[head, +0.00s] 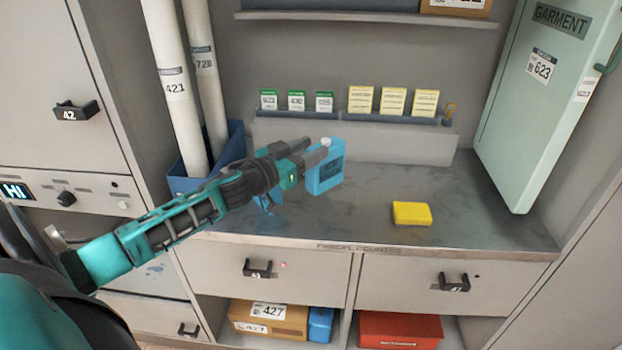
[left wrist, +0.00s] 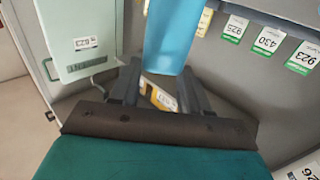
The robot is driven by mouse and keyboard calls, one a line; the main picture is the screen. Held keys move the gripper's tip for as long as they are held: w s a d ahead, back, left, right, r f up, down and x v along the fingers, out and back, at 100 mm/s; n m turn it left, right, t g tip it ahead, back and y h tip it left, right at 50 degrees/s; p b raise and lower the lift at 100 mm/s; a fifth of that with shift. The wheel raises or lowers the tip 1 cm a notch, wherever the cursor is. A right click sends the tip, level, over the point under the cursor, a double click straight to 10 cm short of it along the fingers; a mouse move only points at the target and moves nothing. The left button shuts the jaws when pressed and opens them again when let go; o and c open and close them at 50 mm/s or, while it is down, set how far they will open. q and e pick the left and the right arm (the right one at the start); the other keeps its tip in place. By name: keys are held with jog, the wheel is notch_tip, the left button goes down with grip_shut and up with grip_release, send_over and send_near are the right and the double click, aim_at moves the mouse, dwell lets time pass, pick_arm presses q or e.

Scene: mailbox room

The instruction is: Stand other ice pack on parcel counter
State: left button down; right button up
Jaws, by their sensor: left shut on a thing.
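A blue ice pack (head: 325,178) with a white cap is in the jaws of my left gripper (head: 318,152). It looks roughly upright over the back middle of the parcel counter (head: 370,185). I cannot tell whether its bottom touches the counter. In the left wrist view the blue ice pack (left wrist: 170,38) shows beyond the two dark fingers of my left gripper (left wrist: 160,88). A small blue thing (head: 268,202) shows on the counter side beneath my left forearm, mostly hidden. My right gripper is not in view.
A yellow block (head: 412,213) lies on the counter's right half. A blue bin (head: 232,150) with tall white tubes stands at the left. A green garment box (head: 530,100) leans at the right. A card ledge (head: 350,138) runs along the back. The counter's front middle is clear.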

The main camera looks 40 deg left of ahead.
aim_at(310, 178)
pick_arm(q)
notch_tip(310, 178, down, 8)
jog(key=shift+r+b, duration=0.25)
jog(key=shift+b, duration=0.7)
jog(key=c, duration=0.5)
grip_release()
jog(key=shift+f, duration=0.15)
jog(key=s+a, duration=0.2)
jog(key=s, duration=1)
jog(key=s+d+f+g, duration=0.2)
jog(key=s+d+f, duration=0.1)
jog(key=d+f, duration=0.2)
jog(key=s+d+f+g, duration=0.2)
jog(key=s+d+f, duration=0.2)
jog(key=d, duration=0.6)
jog(key=s+d+f+g, duration=0.3)
jog(key=s+d+f, duration=0.1)
jog(key=d+f, duration=0.3)
jog(key=shift+s+d+f+m+y+p, duration=0.2)
jog(key=shift+d+f+m+y+p, duration=0.15)
jog(key=shift+d, duration=0.35)
